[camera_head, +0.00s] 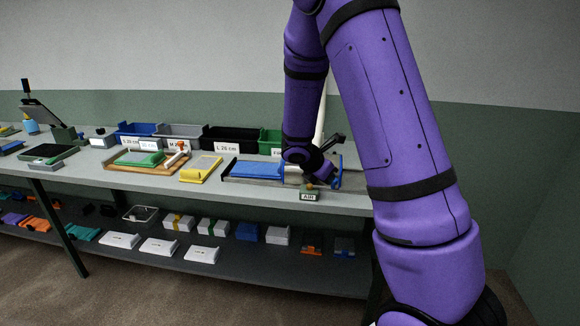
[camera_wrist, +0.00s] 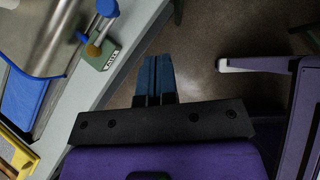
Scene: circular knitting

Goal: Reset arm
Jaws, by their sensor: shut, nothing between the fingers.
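My purple arm (camera_head: 400,120) fills the right of the head view, and its farther links hang over the right end of the workbench (camera_head: 240,195). In the wrist view my gripper (camera_wrist: 155,68) has its two blue-grey fingers together with nothing between them. The fingers point away from the palm, over the brown floor just off the bench edge. In the head view I cannot make out the fingertips.
A metal plate (camera_wrist: 45,30) and blue pad (camera_wrist: 25,105) lie by the box. A yellow tray (camera_head: 200,170), wooden tray (camera_head: 115,165) and several bins (camera_head: 230,138) stand farther left. A lower shelf (camera_head: 275,275) holds white boxes. Floor in front is clear.

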